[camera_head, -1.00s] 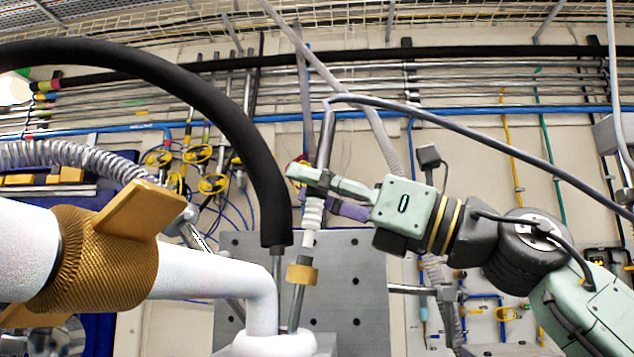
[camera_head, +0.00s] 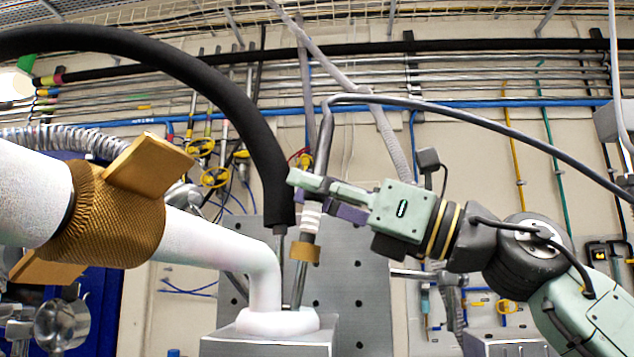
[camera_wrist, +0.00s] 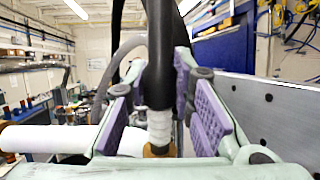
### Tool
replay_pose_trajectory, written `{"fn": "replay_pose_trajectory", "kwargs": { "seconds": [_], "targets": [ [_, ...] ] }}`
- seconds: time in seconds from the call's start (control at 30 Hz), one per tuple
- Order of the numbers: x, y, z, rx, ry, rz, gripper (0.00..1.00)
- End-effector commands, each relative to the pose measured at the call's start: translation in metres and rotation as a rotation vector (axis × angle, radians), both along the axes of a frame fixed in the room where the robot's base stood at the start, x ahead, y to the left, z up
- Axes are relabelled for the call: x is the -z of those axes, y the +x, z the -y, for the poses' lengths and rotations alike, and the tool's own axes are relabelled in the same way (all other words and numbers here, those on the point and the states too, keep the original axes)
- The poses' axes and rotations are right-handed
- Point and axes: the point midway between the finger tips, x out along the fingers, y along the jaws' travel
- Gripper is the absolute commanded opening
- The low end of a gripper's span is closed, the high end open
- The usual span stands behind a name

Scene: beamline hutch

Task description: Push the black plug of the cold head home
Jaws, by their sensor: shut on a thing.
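The black plug (camera_head: 323,152) stands nearly upright, slightly tilted, with a grey cable leaving its top to the right. My gripper (camera_head: 316,190) is shut on it from the right. In the wrist view the plug (camera_wrist: 160,72) lies between the purple finger pads. Below the fingers is a short white ribbed piece (camera_head: 311,218), then a brass collar (camera_head: 305,251) on a thin metal stem. The stem goes down to the white cold head (camera_head: 275,322). The ribbed piece also shows in the wrist view (camera_wrist: 159,127). The contact between plug and ribbed piece is hidden by my fingers.
A thick black hose (camera_head: 262,140) curves down just left of my fingertips, very close in the picture. A white pipe with a knurled brass fitting (camera_head: 118,208) fills the left. A grey perforated plate (camera_head: 362,275) stands behind. Free room lies right of the plug, around my arm.

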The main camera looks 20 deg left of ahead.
Motion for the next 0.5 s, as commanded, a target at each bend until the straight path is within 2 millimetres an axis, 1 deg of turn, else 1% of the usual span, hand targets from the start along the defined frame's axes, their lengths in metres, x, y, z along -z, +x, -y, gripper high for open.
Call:
{"fn": "replay_pose_trajectory", "kwargs": {
  "seconds": [0.07,0.1,0.4,0.5],
  "targets": [
    [-0.0005,-0.0002,0.0000,0.000,0.000,0.001,0.02],
    [-0.0006,-0.0002,0.0001,0.000,0.000,0.001,0.23],
    [-0.0010,0.0000,0.0001,0.000,0.001,0.001,0.43],
    [-0.0011,0.0000,0.0001,0.000,0.001,0.001,0.43]
  ]
}}
